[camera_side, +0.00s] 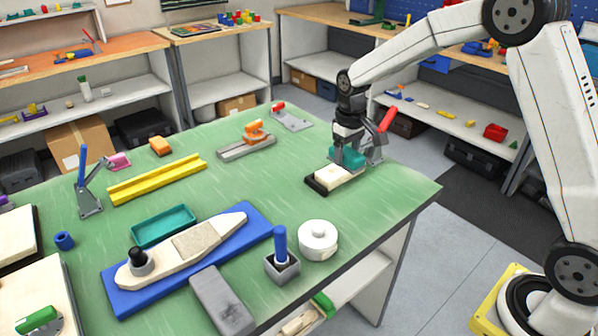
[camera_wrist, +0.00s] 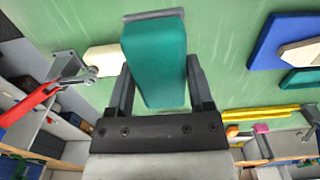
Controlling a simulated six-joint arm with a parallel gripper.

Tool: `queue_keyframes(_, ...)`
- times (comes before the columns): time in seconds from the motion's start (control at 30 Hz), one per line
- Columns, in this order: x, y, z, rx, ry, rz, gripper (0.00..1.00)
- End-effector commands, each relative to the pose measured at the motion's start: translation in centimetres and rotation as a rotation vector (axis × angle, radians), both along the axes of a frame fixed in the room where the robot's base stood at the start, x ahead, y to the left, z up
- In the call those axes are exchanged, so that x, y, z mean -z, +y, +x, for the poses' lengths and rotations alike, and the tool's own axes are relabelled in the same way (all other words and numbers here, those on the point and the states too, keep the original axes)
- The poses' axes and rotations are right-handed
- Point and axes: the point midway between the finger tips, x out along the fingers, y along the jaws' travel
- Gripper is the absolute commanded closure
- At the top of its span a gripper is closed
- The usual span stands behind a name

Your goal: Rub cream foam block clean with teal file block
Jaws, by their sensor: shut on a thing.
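My gripper (camera_side: 350,162) is shut on the teal file block (camera_side: 344,155) at the right part of the green table. In the wrist view the teal block (camera_wrist: 155,60) sits between the two dark fingers, with a grey strip at its far end. The cream foam block (camera_side: 331,174) lies in a dark holder (camera_side: 316,186) just below and left of the teal block in the side view. The teal block covers part of the foam's far end, and I cannot tell whether they touch. A cream edge (camera_wrist: 100,58) shows beside the teal block in the wrist view.
A red-handled clamp (camera_side: 384,125) stands close to my gripper on the right. A white round pot (camera_side: 318,240), a blue-handled tool in a grey block (camera_side: 281,258) and a boat-shaped piece on a blue board (camera_side: 259,222) stand nearer the front. Table surface left of the foam is clear.

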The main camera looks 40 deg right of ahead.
Motion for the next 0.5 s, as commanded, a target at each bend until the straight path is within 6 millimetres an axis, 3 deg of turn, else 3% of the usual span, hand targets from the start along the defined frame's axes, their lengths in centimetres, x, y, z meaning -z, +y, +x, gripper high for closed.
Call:
queue_keyframes(0.2, 0.6, -0.4, 3.7, 0.000, 0.000, 0.000, 0.80)
queue_keyframes(0.5, 1.5, -0.8, 7.5, 0.000, 0.001, 0.000, 0.80)
